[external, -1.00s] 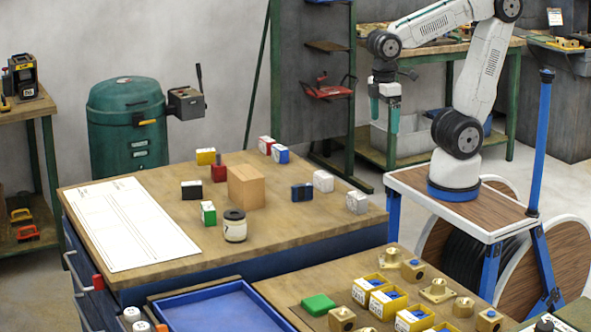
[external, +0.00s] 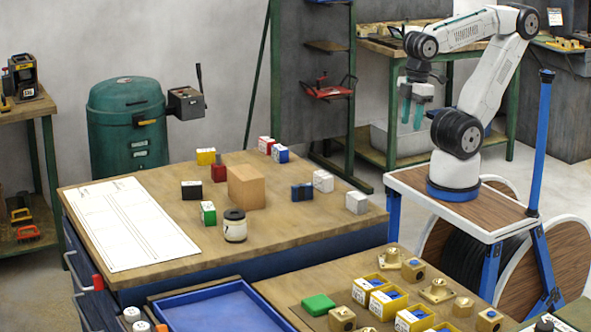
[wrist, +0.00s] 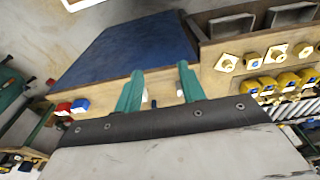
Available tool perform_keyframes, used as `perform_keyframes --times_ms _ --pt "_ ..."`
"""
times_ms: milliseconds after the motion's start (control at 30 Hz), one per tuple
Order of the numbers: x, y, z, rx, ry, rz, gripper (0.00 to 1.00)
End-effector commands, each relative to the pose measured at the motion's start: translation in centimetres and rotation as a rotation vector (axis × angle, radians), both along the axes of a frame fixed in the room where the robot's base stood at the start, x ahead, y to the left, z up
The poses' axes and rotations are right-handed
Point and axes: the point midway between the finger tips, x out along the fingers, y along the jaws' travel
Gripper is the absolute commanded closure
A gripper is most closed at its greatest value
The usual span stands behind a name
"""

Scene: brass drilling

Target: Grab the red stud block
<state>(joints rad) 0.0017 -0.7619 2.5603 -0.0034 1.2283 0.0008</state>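A dark red block (external: 218,172) with a small knob on top stands on the wooden bench, behind the plain wooden block (external: 246,187). A red-and-white block (external: 265,145) stands farther back, beside a blue-and-white one (external: 281,154). In the wrist view a red block (wrist: 63,109) and a blue block (wrist: 80,106) sit at the bench edge. The dark red knobbed block cannot be made out there. My gripper (external: 412,123) hangs in the air right of the bench, well away from these blocks. Its teal fingers are apart and empty, as the wrist view (wrist: 160,72) also shows.
Yellow (external: 205,156), black (external: 191,190), green (external: 208,213) and dark blue (external: 302,192) blocks, white blocks and a jar (external: 234,226) share the bench. A white sheet (external: 130,225) covers its left side. Brass parts (external: 438,290) crowd the nearer bench.

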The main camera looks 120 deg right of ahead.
Motion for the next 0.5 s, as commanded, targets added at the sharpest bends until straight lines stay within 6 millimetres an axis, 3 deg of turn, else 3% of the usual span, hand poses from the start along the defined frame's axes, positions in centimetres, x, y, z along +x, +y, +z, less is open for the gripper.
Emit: perform_keyframes --times_ms 133,233,367,500 --pt "0.7 -0.2 0.0 -0.003 -0.011 -0.009 0.6" --pt "3.4 -1.0 -0.1 -0.013 -0.056 -0.039 0.6" --pt "9.7 -3.5 -0.6 -0.043 -0.172 -0.103 0.6" --pt "17.2 -7.5 -1.4 -0.081 -0.324 -0.173 0.6"
